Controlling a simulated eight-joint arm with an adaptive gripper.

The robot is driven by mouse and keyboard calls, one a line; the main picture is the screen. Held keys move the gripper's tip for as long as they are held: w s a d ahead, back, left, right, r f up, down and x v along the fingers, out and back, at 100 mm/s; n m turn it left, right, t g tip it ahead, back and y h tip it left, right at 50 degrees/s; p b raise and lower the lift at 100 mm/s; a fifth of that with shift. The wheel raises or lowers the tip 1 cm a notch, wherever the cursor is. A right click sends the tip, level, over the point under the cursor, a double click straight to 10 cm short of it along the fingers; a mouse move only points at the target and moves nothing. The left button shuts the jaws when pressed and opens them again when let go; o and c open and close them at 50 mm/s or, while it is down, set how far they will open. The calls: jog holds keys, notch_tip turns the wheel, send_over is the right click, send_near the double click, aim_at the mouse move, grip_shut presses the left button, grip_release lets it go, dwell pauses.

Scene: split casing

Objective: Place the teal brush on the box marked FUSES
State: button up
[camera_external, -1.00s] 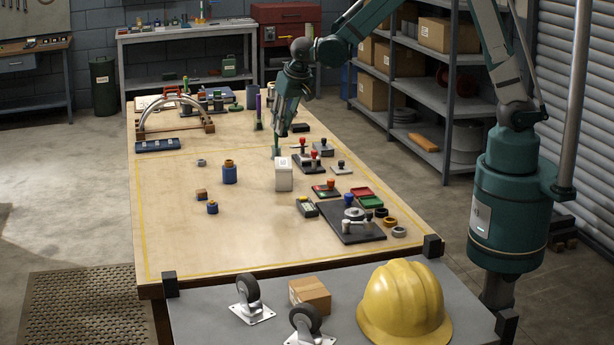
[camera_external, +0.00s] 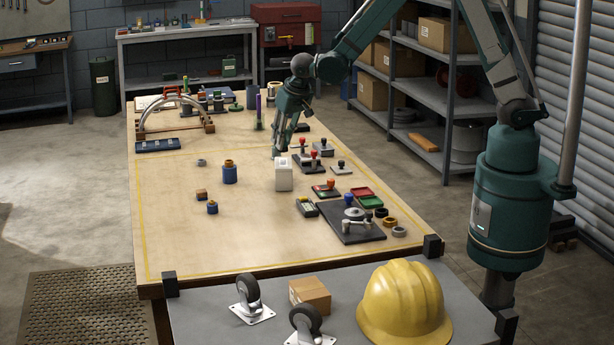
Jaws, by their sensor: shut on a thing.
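My gripper (camera_external: 279,150) points down at the middle of the workbench, just behind a small white box (camera_external: 283,177). It is shut on a slim thing that I take to be the teal brush; the fingers and the white box hide nearly all of it. I cannot tell whether the brush still touches the table. The white box stands upright with a small dark mark on it, too small to read. I cannot make out the word FUSES on any box.
Stamps on a dark plate (camera_external: 316,164) stand close right of my gripper. A dark plate with a metal fixture (camera_external: 352,222) lies nearer. A blue jar (camera_external: 229,174) stands left. A purple-handled thing (camera_external: 258,112) stands behind.

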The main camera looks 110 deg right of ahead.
aim_at(285, 144)
jog(key=shift+f, duration=2)
jog(key=shift+f, duration=0.15)
jog(key=o, duration=0.9)
jog(key=shift+b+v, duration=0.3)
jog(key=shift+v, duration=5.85)
jog(key=shift+d, duration=0.1)
